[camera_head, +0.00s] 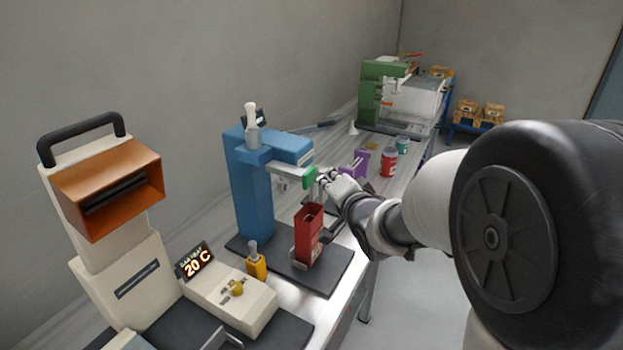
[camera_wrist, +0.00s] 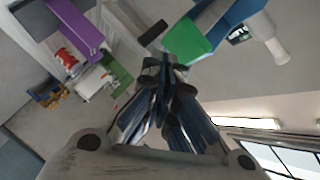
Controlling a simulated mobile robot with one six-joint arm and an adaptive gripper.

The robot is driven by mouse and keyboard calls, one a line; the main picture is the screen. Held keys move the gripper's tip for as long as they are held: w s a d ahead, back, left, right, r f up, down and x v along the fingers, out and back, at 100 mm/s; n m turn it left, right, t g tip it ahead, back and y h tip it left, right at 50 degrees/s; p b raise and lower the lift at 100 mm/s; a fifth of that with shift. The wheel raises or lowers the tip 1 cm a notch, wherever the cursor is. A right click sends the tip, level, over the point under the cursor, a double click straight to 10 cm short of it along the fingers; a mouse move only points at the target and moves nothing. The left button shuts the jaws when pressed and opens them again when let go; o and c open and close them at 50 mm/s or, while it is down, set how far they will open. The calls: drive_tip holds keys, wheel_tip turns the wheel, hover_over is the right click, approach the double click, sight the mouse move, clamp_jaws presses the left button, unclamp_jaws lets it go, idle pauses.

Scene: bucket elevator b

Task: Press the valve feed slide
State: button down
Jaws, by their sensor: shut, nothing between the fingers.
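The blue machine (camera_head: 252,190) stands on a dark base plate, with a horizontal grey slide (camera_head: 287,169) ending in a green block (camera_head: 309,176); this looks like the valve feed slide. In the wrist view the green block (camera_wrist: 187,43) is just beyond and right of my fingertips. My gripper (camera_head: 323,176) is shut and empty, right beside the green end; its fingertips show together in the wrist view (camera_wrist: 166,62). I cannot tell whether they touch the block. A red open-topped bucket (camera_head: 309,236) stands upright below the slide.
A cream machine with an orange hood (camera_head: 108,192) stands at the left, near a yellow-handled part (camera_head: 256,265). A purple part (camera_head: 357,163) and a red can (camera_head: 389,162) are behind my gripper. A green machine (camera_head: 374,92) stands at the bench's far end.

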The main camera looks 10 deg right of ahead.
sight(315, 174)
drive_tip(key=shift+a, duration=0.1)
drive_tip(key=shift+w+a, duration=0.25)
idle(0.3)
drive_tip(key=shift+w+a+b, duration=0.6)
drive_tip(key=shift+w+a, duration=0.15)
drive_tip(key=shift+a, duration=0.3)
idle(1.4)
drive_tip(key=shift+s+d, duration=0.1)
drive_tip(key=shift+d, duration=0.05)
drive_tip(key=shift+s+d, duration=0.45)
drive_tip(key=shift+d, duration=0.2)
drive_tip(key=shift+s+d, duration=0.45)
drive_tip(key=shift+d, duration=0.15)
drive_tip(key=shift+s+d+p, duration=0.5)
drive_tip(key=shift+s+d, duration=0.25)
drive_tip(key=shift+d, duration=0.25)
drive_tip(key=shift+s+d+p, duration=0.45)
drive_tip(key=shift+s+d, duration=0.3)
drive_tip(key=shift+d, duration=0.25)
